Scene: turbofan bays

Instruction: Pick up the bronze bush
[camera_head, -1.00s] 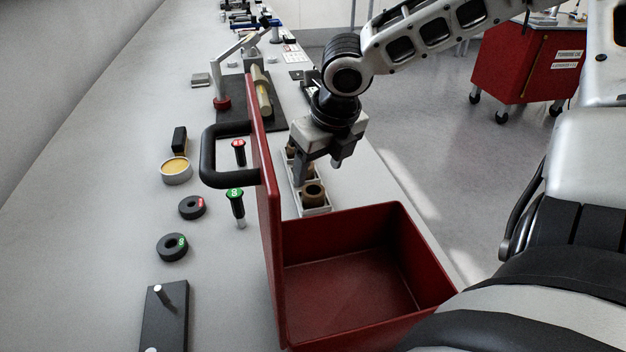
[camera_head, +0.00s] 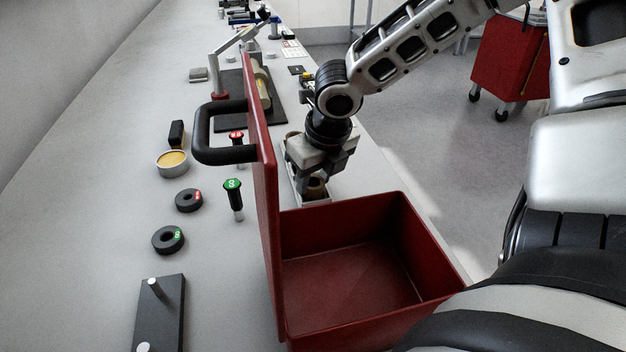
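The bronze bush (camera_head: 317,188) is a brown ring-shaped part standing in the near end of a narrow white tray (camera_head: 318,202), just beyond the red box. My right gripper (camera_head: 315,180) points down over it, with its fingers low at the bush and spread apart. One finger is just left of the bush and hides part of it. I cannot tell whether either finger touches it. Another brown part (camera_head: 291,144) shows partly behind the gripper, farther along the tray. My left gripper is not in view.
An open red box (camera_head: 350,270) with a raised lid (camera_head: 266,190) and black handle stands close in front of the gripper. Left of the lid are plug gauges, ring gauges (camera_head: 168,240), a round tin (camera_head: 172,163) and a dark plate with pins. A red cart (camera_head: 505,60) stands on the floor.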

